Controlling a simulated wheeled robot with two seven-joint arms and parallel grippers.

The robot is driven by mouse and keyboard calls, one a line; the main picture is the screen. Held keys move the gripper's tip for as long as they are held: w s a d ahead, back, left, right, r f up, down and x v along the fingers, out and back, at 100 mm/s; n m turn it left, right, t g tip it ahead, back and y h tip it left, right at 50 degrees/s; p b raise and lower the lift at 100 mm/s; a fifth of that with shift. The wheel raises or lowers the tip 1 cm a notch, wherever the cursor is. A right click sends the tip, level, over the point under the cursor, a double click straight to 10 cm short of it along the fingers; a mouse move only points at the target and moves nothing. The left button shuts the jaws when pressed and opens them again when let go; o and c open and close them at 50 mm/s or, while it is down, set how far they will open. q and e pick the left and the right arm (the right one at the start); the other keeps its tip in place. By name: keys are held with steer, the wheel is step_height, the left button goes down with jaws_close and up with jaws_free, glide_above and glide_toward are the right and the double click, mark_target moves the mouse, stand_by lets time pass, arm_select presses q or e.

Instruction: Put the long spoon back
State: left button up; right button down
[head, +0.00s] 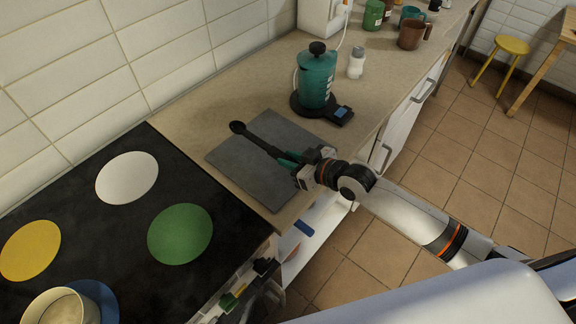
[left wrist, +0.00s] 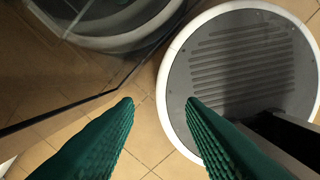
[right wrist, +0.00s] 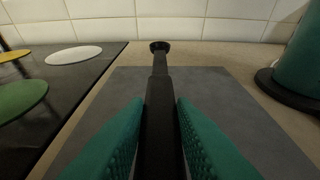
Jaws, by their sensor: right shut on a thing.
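The long black spoon (head: 258,140) is held in my right gripper (head: 288,158) over the grey board (head: 225,158). Its small round head points away from the gripper toward the tiled wall. In the right wrist view the spoon (right wrist: 160,66) runs straight out between the green fingers of the right gripper (right wrist: 160,105), which are shut on its handle. I cannot tell whether the spoon touches the board. My left gripper (left wrist: 160,103) is open, with nothing between its green fingers, above the tiled floor.
A black hob (head: 85,190) with coloured discs lies left of the board. A teal canister (head: 316,76) on a black base and a white shaker (head: 356,62) stand behind it. Mugs (head: 411,34) stand farther along the counter. An open drawer (head: 292,240) shows below the counter edge.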

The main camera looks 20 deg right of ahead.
steer(key=shift+f, duration=2.05)
steer(key=shift+f, duration=0.1)
steer(key=c, duration=1.2)
jaws_free()
steer(key=shift+r, duration=0.2)
steer(key=shift+s+d, duration=0.25)
steer(key=shift+s, duration=0.1)
steer(key=v, duration=1.1)
steer(key=shift+b, duration=0.45)
steer(key=shift+r, duration=0.1)
